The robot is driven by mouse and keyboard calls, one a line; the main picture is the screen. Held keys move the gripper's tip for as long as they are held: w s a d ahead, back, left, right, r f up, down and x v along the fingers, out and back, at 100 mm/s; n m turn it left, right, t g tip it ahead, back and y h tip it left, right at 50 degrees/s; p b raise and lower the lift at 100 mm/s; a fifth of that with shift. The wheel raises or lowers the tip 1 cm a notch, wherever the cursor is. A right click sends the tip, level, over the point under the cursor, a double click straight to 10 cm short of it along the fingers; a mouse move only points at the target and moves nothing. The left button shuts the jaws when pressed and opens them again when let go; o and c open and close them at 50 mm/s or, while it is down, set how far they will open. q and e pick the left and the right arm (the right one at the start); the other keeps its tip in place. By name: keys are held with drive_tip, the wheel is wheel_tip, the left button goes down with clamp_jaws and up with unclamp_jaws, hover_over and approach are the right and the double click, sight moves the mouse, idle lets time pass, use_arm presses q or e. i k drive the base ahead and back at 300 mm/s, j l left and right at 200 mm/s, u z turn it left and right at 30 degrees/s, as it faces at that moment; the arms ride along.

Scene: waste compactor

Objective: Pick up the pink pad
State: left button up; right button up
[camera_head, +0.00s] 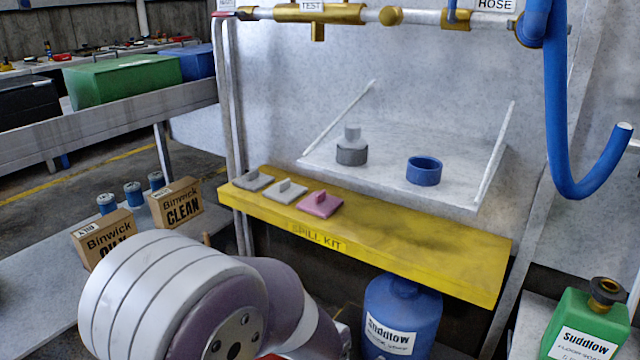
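The pink pad (319,205) lies flat on the left part of the yellow shelf (420,238) marked "SPILL KIT". It has a small upright tab on top. A light grey pad (286,191) and a darker grey pad (253,181) lie to its left in a row, each with a similar tab. Nothing touches the pink pad from above. One of my arm links fills the lower left in front of the shelf. Neither of my grippers shows, so their states are hidden.
Behind the shelf, a hinged white tray (385,180) holds a grey fitting (352,148) and a blue ring (424,170). A blue hose (560,120) hangs at right. A blue container (400,315) stands below; a green one (588,325) is at lower right. Binwick boxes (175,204) stand left.

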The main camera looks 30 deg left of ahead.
sight(322, 205)
drive_tip(key=j+z, duration=0.35)
drive_tip(key=j, duration=2.35)
drive_tip(key=k, duration=0.05)
